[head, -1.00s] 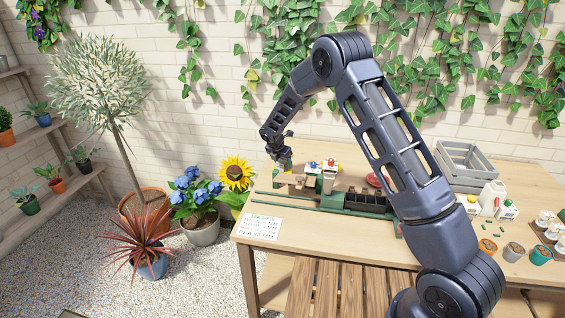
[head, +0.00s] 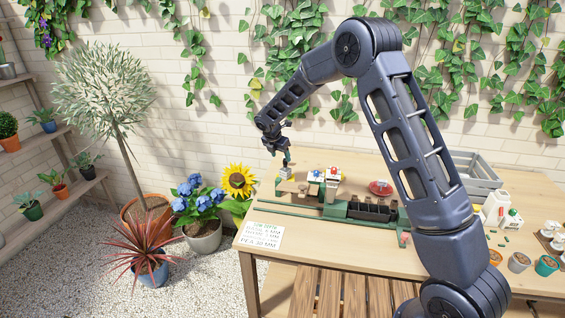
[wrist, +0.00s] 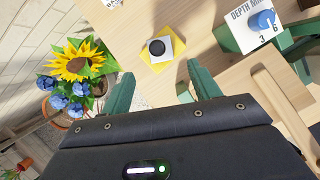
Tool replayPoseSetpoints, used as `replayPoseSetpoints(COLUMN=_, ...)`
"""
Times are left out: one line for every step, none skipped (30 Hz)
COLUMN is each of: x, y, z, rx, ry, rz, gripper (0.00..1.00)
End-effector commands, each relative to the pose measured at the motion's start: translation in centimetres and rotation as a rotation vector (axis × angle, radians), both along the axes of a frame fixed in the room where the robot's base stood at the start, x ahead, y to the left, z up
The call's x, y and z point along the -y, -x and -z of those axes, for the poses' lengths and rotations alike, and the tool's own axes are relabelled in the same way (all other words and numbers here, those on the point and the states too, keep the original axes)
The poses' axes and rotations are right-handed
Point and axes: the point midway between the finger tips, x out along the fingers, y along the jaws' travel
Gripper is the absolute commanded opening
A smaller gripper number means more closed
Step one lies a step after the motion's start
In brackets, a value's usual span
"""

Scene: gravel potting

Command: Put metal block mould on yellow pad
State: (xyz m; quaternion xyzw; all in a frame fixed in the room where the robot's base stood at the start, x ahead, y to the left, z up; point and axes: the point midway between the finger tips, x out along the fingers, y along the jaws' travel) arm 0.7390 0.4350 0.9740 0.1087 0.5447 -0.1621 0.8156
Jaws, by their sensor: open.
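The metal block mould (wrist: 167,46) is a pale block with a dark round opening on top. In the wrist view it sits upright on the yellow pad (wrist: 155,67), with yellow showing around its edges. My gripper (wrist: 162,82) is open, its two green fingers spread apart and the block beyond their tips, with nothing between them. In the head view the small grey block (head: 286,173) is at the far left of the table, just below my gripper (head: 285,162). The pad is hard to make out there.
A white depth box with a blue knob (wrist: 262,19) stands right of the pad; green rails and a dark tray (head: 372,209) run along the table. A sunflower (head: 238,180) and blue flowers stand off the table's left edge. A printed card (head: 262,237) lies in front.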

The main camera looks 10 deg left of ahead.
Motion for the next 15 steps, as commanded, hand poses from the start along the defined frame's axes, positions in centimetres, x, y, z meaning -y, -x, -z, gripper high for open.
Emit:
replayPoseSetpoints(x=-0.1, y=0.2, z=-0.5, rx=0.0, ry=-0.001, rz=0.0, gripper=0.62)
replayPoseSetpoints(x=-0.1, y=0.3, z=-0.7, rx=0.0, ry=-0.001, rz=0.0, gripper=0.62)
replayPoseSetpoints(x=-0.1, y=0.4, z=-1.0, rx=0.0, ry=0.0, rz=0.0, gripper=0.62)
replayPoseSetpoints(x=-0.1, y=0.4, z=-1.1, rx=0.0, ry=0.0, rz=0.0, gripper=0.62)
replayPoseSetpoints(x=-0.2, y=0.5, z=-1.2, rx=0.0, ry=0.0, rz=0.0, gripper=0.62)
replayPoseSetpoints(x=-0.2, y=0.5, z=-1.3, rx=0.0, ry=0.001, rz=0.0, gripper=0.62)
replayPoseSetpoints(x=-0.2, y=0.5, z=-1.4, rx=0.0, ry=0.001, rz=0.0, gripper=0.62)
replayPoseSetpoints(x=-0.2, y=0.5, z=-1.4, rx=0.0, ry=0.001, rz=0.0, gripper=0.62)
replayPoseSetpoints(x=-0.2, y=0.6, z=-1.4, rx=0.0, ry=0.001, rz=0.0, gripper=0.62)
replayPoseSetpoints(x=-0.2, y=0.6, z=-1.4, rx=0.0, ry=0.001, rz=0.0, gripper=0.62)
replayPoseSetpoints(x=-0.2, y=0.5, z=-1.4, rx=0.0, ry=0.001, rz=0.0, gripper=0.62)
replayPoseSetpoints(x=-0.1, y=0.5, z=-1.5, rx=0.0, ry=0.0, rz=0.003, gripper=0.62)
replayPoseSetpoints(x=0.1, y=0.5, z=-1.7, rx=0.001, ry=-0.002, rz=0.009, gripper=0.62)
replayPoseSetpoints(x=0.3, y=0.4, z=-1.9, rx=0.001, ry=-0.006, rz=0.017, gripper=0.62)
replayPoseSetpoints(x=0.9, y=0.4, z=-2.4, rx=0.003, ry=-0.014, rz=0.036, gripper=0.62)
